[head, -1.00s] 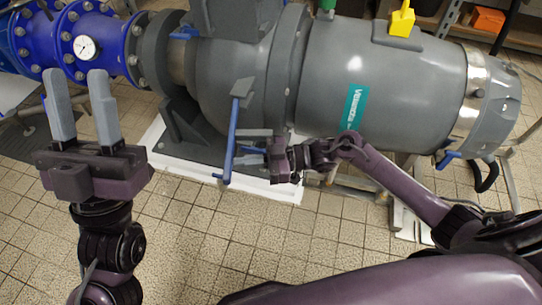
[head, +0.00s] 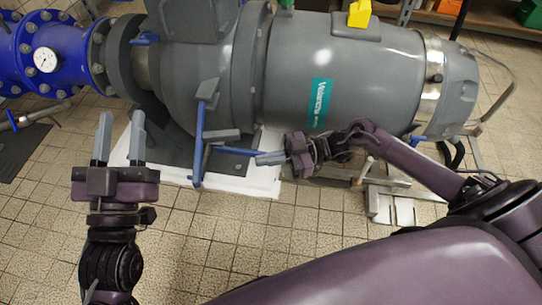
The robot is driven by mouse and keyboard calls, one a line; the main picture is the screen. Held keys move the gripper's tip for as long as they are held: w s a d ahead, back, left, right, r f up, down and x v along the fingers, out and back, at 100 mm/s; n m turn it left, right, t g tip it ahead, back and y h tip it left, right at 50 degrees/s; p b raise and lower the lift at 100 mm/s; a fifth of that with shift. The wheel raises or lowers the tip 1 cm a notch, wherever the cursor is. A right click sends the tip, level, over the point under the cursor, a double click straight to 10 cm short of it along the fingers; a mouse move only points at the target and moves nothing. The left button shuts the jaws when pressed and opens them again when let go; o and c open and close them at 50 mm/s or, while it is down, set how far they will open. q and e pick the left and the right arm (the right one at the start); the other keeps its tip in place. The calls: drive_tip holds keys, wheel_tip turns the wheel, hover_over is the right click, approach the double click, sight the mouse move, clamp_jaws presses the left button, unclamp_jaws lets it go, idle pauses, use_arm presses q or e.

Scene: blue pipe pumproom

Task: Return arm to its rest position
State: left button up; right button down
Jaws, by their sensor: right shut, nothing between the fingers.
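My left gripper (head: 121,116) is at the left of the head view, its two grey fingers pointing up the picture and held apart with nothing between them. It is over the tiled floor, in front of the pump's left end. My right gripper (head: 262,158) is near the middle, its grey fingers closed together and pointing left. It is beside the blue handle (head: 199,150) on the grey pump (head: 350,75), and its fingertips are near the handle's sideways blue bar. I cannot tell whether they touch it. My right arm comes in from the right, below the pump.
A blue flanged pipe (head: 70,65) with a pressure gauge (head: 45,60) stands at upper left. The pump rests on a white plinth (head: 235,183). A metal frame (head: 395,205) is under its right part. Shelving (head: 470,20) is behind. The tiled floor at the front left is clear.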

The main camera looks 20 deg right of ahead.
use_arm(q)
drive_tip(key=shift+w+f, duration=0.1)
drive_tip(key=shift+f, duration=0.25)
use_arm(e)
drive_tip(key=shift+s+d, duration=0.15)
drive_tip(key=shift+d, duration=0.3)
